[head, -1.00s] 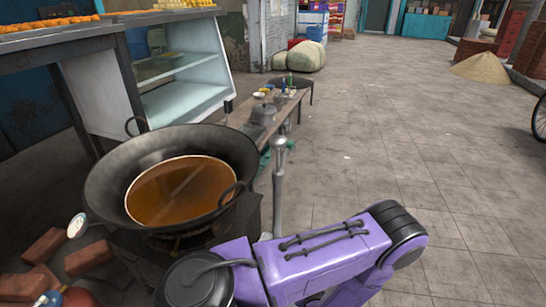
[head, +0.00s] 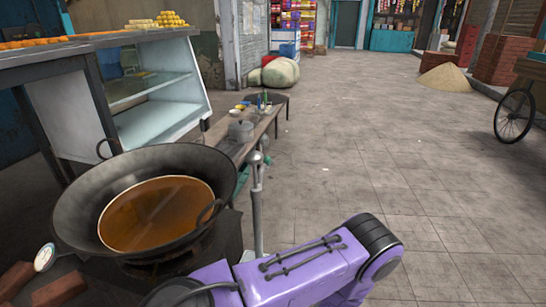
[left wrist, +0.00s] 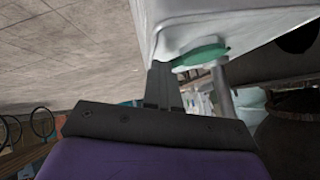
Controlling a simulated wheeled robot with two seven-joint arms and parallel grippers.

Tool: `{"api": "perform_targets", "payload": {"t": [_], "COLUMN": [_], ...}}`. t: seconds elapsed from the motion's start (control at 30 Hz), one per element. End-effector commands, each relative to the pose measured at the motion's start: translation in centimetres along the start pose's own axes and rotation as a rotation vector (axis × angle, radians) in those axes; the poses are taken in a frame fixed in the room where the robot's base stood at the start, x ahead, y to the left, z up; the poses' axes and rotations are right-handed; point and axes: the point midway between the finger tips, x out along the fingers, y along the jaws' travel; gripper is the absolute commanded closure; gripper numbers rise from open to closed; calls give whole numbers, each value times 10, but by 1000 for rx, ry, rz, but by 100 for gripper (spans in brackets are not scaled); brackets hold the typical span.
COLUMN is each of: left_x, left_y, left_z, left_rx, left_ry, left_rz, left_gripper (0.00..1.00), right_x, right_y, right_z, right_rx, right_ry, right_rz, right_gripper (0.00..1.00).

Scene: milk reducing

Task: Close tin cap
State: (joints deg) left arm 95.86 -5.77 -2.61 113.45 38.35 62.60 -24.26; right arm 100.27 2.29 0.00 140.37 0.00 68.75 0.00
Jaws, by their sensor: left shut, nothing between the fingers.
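No tin or cap can be clearly made out in the head view. In the left wrist view, a pale white, smooth-sided body (left wrist: 215,22) fills the top, with a flat green piece (left wrist: 202,56) at its lower edge. I cannot tell whether these are the tin and its cap. My left gripper (left wrist: 164,72) is shut and empty; its dark fingers point up toward the white body and overlap its edge in the picture. I cannot tell whether they touch. A grey rod (left wrist: 223,92) stands just right of the green piece. My right gripper is not in view.
A large black wok (head: 85,178) holding brown liquid (head: 155,212) sits on a stove at left. A metal post (head: 257,200) stands beside it.

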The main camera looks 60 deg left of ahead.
Motion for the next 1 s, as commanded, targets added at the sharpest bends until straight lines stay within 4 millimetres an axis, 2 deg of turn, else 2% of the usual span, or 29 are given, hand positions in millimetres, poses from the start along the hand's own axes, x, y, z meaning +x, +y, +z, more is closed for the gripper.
{"api": "perform_targets", "payload": {"t": [0.2, 0.33, 0.5, 0.8, 1.0], "left_x": [8, -2, -43, -116, -134], "left_y": [-14, -17, -4, 18, 22], "left_z": [10, 8, 0, 3, 5], "left_rx": [1, -1, -4, -5, -7], "left_ry": [-9, -10, 0, 5, 4], "left_rz": [-16, -22, -4, 1, 0], "left_gripper": [100, 100, 100, 100, 100], "right_x": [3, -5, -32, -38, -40], "right_y": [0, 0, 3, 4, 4], "right_z": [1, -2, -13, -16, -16], "right_rx": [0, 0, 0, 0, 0], "right_ry": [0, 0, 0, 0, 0], "right_rz": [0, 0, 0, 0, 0], "right_gripper": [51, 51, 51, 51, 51]}}
